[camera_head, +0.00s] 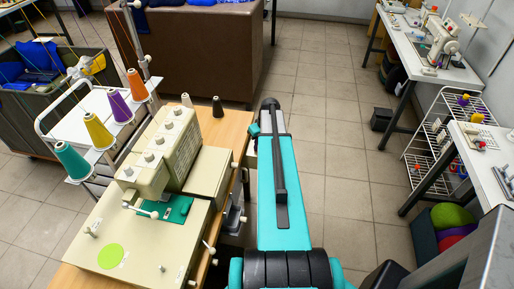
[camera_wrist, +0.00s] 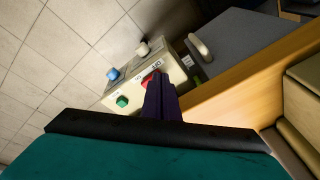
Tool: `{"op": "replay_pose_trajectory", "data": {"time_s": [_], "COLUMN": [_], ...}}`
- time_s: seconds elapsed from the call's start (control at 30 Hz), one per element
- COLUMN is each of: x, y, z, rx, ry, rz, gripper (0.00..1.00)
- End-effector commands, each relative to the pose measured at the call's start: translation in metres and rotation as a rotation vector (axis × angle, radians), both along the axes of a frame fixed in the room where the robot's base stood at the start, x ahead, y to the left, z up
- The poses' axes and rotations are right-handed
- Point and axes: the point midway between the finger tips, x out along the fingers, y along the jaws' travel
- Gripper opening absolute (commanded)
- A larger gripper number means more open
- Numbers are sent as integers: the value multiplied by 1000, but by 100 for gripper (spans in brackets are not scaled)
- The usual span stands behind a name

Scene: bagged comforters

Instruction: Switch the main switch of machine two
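In the wrist view, a cream switch box (camera_wrist: 135,88) is fixed beside the wooden table edge. It carries a green button (camera_wrist: 122,101), a red button (camera_wrist: 149,77), a blue knob (camera_wrist: 113,74) and a whitish knob (camera_wrist: 142,49). My gripper (camera_wrist: 157,80) shows as one narrow dark purple shape, its fingers together, with nothing seen in it. Its tip overlaps the red button's edge and partly hides it; I cannot tell whether they touch. In the head view, a cream sewing machine (camera_head: 165,155) stands on the table left of my arm. My gripper is hidden there.
The wooden table edge (camera_wrist: 235,75) and a grey housing (camera_wrist: 240,55) lie close right of the box. Thread cones (camera_head: 100,130) stand on the machine's left. A white wire rack (camera_head: 450,140) stands at right. Tiled floor (camera_head: 335,150) between is mostly clear.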

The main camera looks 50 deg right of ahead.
Motion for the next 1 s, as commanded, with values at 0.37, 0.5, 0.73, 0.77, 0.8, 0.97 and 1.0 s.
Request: {"op": "replay_pose_trajectory", "data": {"time_s": [0.37,0.5,0.73,0.77,0.8,0.97,1.0], "x": [2,2,3,3,3,3,3], "y": [-2,-3,-5,-5,-5,-5,-5], "z": [23,34,44,45,45,45,45], "rx": [2,2,0,0,0,0,0], "ry": [0,0,-1,-1,-1,-1,-1], "rz": [-1,-1,-1,-1,-1,-1,-1], "gripper": [0,0,0,0,0,0,0]}}
